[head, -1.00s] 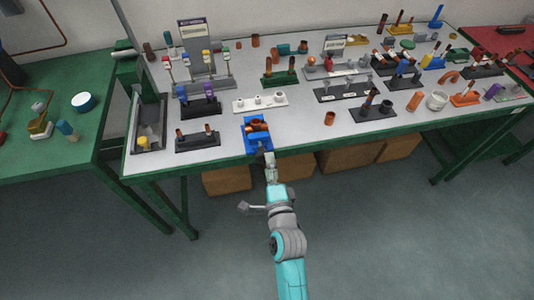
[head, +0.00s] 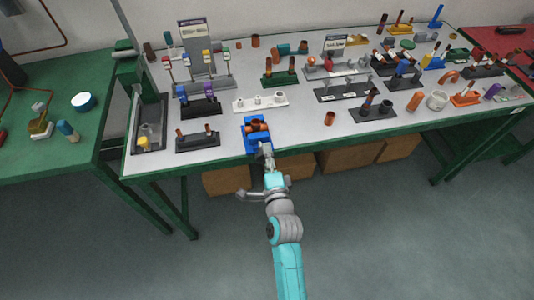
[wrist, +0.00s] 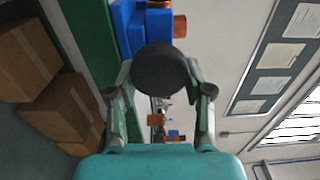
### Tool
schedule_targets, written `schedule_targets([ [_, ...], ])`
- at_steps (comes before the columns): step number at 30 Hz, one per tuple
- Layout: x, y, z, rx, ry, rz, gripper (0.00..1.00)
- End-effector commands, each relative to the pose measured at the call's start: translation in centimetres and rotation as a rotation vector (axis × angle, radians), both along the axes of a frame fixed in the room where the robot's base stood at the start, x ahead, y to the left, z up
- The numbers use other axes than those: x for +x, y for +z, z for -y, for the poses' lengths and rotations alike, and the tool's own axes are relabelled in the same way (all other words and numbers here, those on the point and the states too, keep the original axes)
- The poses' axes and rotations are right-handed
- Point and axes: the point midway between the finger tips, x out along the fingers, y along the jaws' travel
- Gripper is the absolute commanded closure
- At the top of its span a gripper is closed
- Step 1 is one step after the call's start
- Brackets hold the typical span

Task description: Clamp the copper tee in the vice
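The blue vice (head: 250,146) stands at the front edge of the grey-topped bench and also shows at the top of the wrist view (wrist: 133,27). The copper tee (head: 257,127) sits between its jaws; whether they press on it cannot be told. Copper ends show in the wrist view (wrist: 180,26). A dark round knob (wrist: 160,70) on the vice's front side faces the wrist camera. My gripper (head: 266,150) is at the vice's front, with its fingers (wrist: 160,80) on either side of the knob. Whether the fingers touch it is unclear.
Dark racks (head: 198,142) and a white fitting block (head: 259,103) stand near the vice. A loose copper piece (head: 329,118) is to the right. Cardboard boxes (head: 228,180) lie under the bench. The floor in front is clear.

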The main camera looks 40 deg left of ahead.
Motion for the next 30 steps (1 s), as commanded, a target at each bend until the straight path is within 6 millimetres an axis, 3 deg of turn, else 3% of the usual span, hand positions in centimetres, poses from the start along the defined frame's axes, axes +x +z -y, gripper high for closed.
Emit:
schedule_targets([
  [13, -0.01, -0.14, 0.01, 0.004, 0.000, -0.010, 0.84],
  [21, -0.01, -0.10, 0.01, 0.139, 0.000, -0.166, 0.84],
  [30, 0.03, 0.08, 0.00, 0.161, 0.000, -0.186, 0.84],
])
